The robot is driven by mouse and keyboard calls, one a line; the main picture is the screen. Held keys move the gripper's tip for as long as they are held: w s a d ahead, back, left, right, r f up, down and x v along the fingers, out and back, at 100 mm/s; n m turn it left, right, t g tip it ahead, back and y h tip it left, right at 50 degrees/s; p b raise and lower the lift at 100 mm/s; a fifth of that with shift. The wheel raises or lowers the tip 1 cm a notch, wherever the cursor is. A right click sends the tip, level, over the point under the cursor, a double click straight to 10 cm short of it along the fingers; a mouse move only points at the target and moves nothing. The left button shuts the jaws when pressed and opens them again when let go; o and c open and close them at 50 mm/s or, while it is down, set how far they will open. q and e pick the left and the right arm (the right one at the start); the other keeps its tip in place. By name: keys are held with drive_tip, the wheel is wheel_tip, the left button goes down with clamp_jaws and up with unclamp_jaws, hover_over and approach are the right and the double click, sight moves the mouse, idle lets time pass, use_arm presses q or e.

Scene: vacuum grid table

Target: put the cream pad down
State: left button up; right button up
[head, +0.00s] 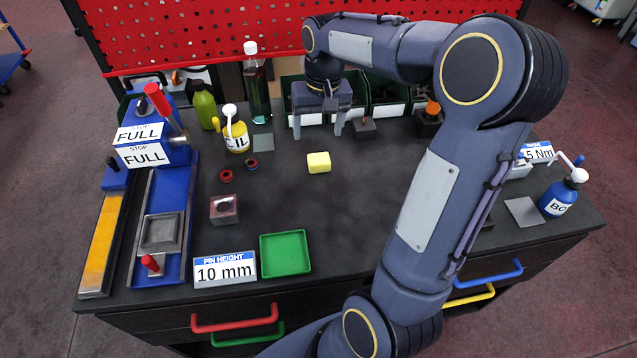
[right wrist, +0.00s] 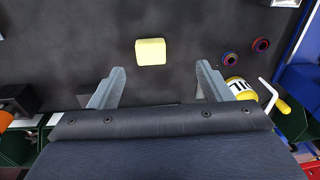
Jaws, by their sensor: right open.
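The cream pad (head: 319,162) is a small pale yellow block lying flat on the dark table, near its middle. It also shows in the right wrist view (right wrist: 150,52), beyond the fingertips and between their lines, touching neither finger. My right gripper (head: 318,134) is open and empty, above the table just behind the pad, with its two grey fingers apart. The same gripper fills the lower part of the right wrist view (right wrist: 161,75). My left gripper is not in view.
A green tray (head: 286,254), a pin height sign (head: 225,270) and a metal block (head: 224,209) stand at the front left. Red and blue rings (head: 251,164) and a yellow oil can (head: 236,136) lie left of the pad. Green bins (head: 388,98) line the back.

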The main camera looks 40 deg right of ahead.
drive_tip(key=s+a+n+t+y, duration=0.3)
drive_tip(key=s+a, duration=1.2)
drive_tip(key=s, duration=0.5)
drive_tip(key=shift+a+n+t, duration=0.3)
drive_tip(key=shift+a+t, duration=0.05)
drive_tip(key=shift+t, duration=0.55)
drive_tip(key=shift+f, duration=0.1)
